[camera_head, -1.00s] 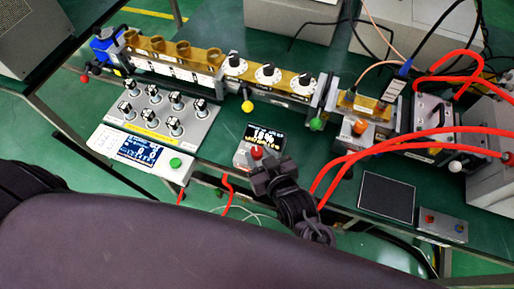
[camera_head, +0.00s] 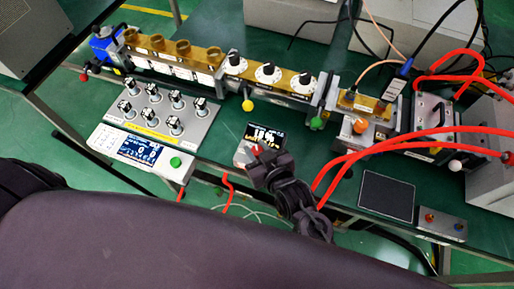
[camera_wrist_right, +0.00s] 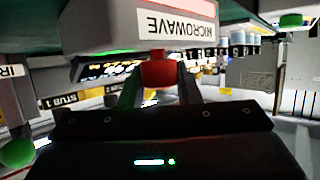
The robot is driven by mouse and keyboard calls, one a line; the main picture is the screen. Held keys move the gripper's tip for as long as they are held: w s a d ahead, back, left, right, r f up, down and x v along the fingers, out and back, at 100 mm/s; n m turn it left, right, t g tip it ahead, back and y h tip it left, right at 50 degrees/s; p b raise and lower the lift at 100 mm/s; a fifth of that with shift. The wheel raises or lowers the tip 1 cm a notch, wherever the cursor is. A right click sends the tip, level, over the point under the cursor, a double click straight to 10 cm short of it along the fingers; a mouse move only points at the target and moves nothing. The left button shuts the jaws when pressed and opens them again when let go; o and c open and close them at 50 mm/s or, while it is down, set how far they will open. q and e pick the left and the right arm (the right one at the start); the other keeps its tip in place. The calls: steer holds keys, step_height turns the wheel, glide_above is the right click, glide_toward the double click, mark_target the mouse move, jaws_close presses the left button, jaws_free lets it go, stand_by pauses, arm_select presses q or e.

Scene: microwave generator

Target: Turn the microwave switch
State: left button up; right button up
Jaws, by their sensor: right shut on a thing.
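The microwave switch is a small red knob (camera_wrist_right: 159,73) under the box labelled MICROWAVE (camera_wrist_right: 178,27) in the right wrist view. In the head view the red knob (camera_head: 256,149) shows just below a small black display (camera_head: 267,136) with lit digits. My right gripper (camera_head: 258,160) reaches up to it from below. In the right wrist view my right gripper (camera_wrist_right: 160,92) has its fingers on either side of the red knob, shut on it. My left gripper does not show in the head view.
A panel of several knobs (camera_head: 164,109) and a screen box with a green button (camera_head: 175,162) stand to the left. Red cables (camera_head: 345,160) curve close to the right of my arm. A dark flat panel (camera_head: 387,196) lies on the green table (camera_head: 335,193).

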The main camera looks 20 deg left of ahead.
steer(key=n+g+y+p, duration=0.1)
steer(key=n+g+y, duration=0.1)
steer(key=n+g, duration=0.1)
steer(key=shift+w+d, duration=0.15)
steer(key=n+g+y, duration=0.1)
steer(key=n+g, duration=0.1)
steer(key=n, duration=0.1)
steer(key=shift+g, duration=0.4)
steer(key=shift+f+n+g+y+b, duration=0.15)
steer(key=shift+n+g+y+b, duration=0.4)
steer(key=shift+n+g, duration=0.4)
steer(key=shift+n+g+b, duration=0.65)
steer(key=shift+g+b, duration=0.15)
steer(key=shift+g, duration=0.15)
steer(key=shift+n+g+b, duration=1.2)
steer(key=shift+g+b, duration=0.1)
steer(key=shift+g, duration=0.1)
steer(key=shift+h, duration=0.25)
steer(key=shift+r, duration=0.2)
steer(key=o, duration=0.7)
